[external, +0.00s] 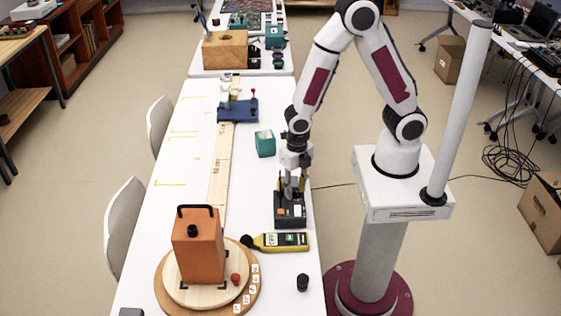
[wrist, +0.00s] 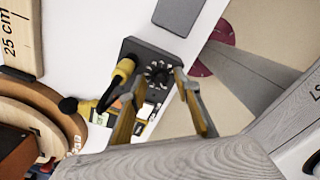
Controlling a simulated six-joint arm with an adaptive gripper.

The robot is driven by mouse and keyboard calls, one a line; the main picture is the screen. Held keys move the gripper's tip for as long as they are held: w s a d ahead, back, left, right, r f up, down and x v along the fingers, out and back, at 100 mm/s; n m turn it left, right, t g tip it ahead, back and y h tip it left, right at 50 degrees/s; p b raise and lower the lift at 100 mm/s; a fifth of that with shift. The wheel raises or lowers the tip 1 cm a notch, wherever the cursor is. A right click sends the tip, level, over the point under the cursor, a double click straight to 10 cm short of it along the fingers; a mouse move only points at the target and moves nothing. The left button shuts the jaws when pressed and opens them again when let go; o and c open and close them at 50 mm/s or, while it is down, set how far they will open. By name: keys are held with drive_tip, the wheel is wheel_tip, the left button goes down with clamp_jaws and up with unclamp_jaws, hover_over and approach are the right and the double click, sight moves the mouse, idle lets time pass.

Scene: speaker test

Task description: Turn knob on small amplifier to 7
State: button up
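The small amplifier (external: 290,214) is a dark box near the right edge of the white table. In the wrist view its dark panel (wrist: 133,48) carries a round knob (wrist: 158,73) with white marks around it. The numbers are too small to read, so the setting cannot be told. My gripper (external: 292,188) points down right over the amplifier. In the wrist view its two fingers (wrist: 158,84) stand apart with the knob showing between their tips. Whether they touch it cannot be told. A yellow and black plug-like piece (wrist: 123,72) sits beside the knob.
A yellow sound meter (external: 280,242) with a black ball end lies in front of the amplifier. An orange speaker (external: 198,250) stands on a round wooden turntable (external: 163,285). A long ruler (external: 219,180) lies to the left. A teal box (external: 265,143) stands behind.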

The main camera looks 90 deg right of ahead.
idle(0.3)
clamp_jaws()
